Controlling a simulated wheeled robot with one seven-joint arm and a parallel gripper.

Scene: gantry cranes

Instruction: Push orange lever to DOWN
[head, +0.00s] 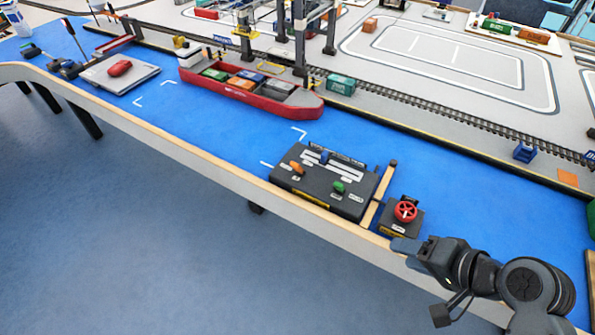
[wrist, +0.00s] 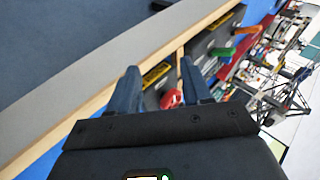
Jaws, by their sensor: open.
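The orange lever (head: 297,167) stands on the left part of a dark control box (head: 318,200), in front of a label too small to read. It also shows in the wrist view as an orange handle (wrist: 246,30) beyond the green lever (wrist: 222,52). In the head view, the green lever (head: 339,187) is to its right and a blue lever (head: 325,157) behind. My gripper (head: 398,244) is right of the box, near the table's front edge, apart from the levers. In the wrist view its fingers (wrist: 160,82) are apart, with the red wheel (wrist: 171,99) showing between them.
A red handwheel (head: 405,211) on a small dark box stands between my gripper and the control box. A wooden strip (head: 380,196) separates the two boxes. A red ship (head: 250,93) with containers lies further back left. Blue surface (head: 465,190) is clear to the right.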

